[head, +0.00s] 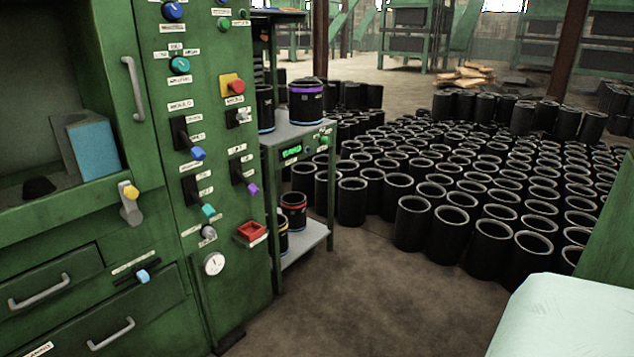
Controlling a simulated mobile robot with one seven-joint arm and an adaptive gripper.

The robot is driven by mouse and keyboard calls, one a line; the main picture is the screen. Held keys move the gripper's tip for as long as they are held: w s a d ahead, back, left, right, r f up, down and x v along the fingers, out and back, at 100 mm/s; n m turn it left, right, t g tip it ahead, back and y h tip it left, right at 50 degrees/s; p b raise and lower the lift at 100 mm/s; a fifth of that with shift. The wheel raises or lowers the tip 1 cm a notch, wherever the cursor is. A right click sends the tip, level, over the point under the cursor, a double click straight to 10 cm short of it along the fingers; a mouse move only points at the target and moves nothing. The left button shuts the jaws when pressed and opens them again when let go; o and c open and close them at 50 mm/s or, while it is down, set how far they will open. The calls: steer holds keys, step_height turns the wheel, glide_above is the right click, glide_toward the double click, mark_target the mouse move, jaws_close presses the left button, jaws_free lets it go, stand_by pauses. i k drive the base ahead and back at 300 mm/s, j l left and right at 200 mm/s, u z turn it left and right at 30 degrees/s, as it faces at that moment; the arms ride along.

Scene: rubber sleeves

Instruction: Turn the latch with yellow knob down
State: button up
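The latch (131,208) is a small grey metal piece on the front of the green cabinet, at the left of the head view. Its yellow knob (131,192) is at the upper end, so the latch points up. It sits at the right side of an open recess, above the drawers. Nothing touches it. My gripper is not in view.
The green panel (215,130) right of the latch carries several switches and knobs. A blue-knobbed latch (142,276) and drawer handles (40,292) are below. A grey shelf (300,130) holds black sleeves. Many more sleeves (490,245) cover the floor. Floor before the panel is clear.

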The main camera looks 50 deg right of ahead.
mark_target(129, 211)
steer(key=i+l+z, duration=0.2)
steer(key=l, duration=0.25)
steer(key=l+z, duration=0.15)
steer(key=l, duration=0.35)
steer(key=i+l+z, duration=0.2)
steer(key=l, duration=0.2)
steer(key=i+l+z, duration=0.15)
steer(key=l, duration=0.3)
steer(key=i+l+z, duration=0.2)
steer(key=l, duration=0.15)
